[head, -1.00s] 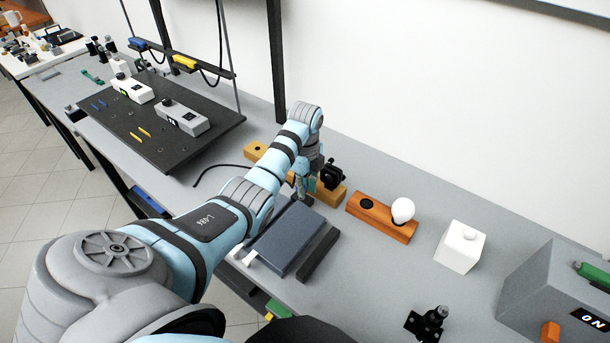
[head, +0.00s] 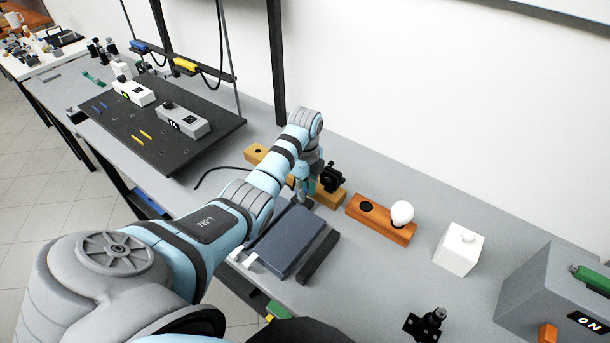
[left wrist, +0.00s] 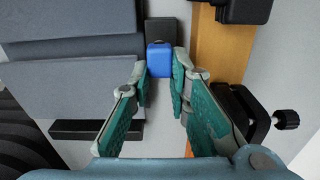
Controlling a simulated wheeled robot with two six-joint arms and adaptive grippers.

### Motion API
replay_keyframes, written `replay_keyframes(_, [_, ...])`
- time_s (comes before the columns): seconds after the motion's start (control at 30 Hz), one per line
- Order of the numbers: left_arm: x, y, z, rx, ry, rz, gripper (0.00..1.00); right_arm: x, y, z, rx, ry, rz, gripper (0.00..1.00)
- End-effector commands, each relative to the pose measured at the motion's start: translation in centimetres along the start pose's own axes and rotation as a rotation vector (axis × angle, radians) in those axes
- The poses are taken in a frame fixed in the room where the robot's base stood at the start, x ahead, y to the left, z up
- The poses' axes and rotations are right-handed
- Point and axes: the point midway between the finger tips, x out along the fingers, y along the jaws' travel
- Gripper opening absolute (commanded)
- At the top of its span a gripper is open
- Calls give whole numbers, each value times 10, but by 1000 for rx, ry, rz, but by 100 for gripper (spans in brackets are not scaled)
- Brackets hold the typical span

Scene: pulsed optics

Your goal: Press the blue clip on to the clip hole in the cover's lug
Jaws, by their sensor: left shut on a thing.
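The blue clip (left wrist: 159,59) is between the fingertips of my left gripper (left wrist: 160,77) in the left wrist view. The gripper is shut on it. A small dark block (left wrist: 161,31), perhaps the cover's lug, lies just beyond the clip. The clip overlaps its near edge in the picture; I cannot tell whether they touch or whether the clip is seated. The clip hole is not visible. The slate-blue cover (head: 286,241) lies flat on the bench, with my left gripper (head: 304,188) at its far end. Grey-blue panels (left wrist: 70,89) show at left in the wrist view. My right gripper is not in view.
A wooden block (head: 330,198) with a black fitting (head: 331,177) stands close beside the gripper. An orange-brown base with a white bulb (head: 402,212), a white block (head: 460,247) and a grey box (head: 550,290) are at right. A black cable (head: 212,170) lies at left.

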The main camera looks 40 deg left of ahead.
Motion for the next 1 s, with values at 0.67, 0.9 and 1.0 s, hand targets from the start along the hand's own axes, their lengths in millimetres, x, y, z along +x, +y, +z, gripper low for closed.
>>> replay_keyframes(0.67, [12, 0, 0, 0, 0, -1, 0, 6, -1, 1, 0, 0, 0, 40])
replay_keyframes(0.9, [18, 0, 0, 0, 0, 0, 0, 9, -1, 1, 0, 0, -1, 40])
replay_keyframes(1.0, [21, 0, 0, 0, 0, 1, 0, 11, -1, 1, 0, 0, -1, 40])
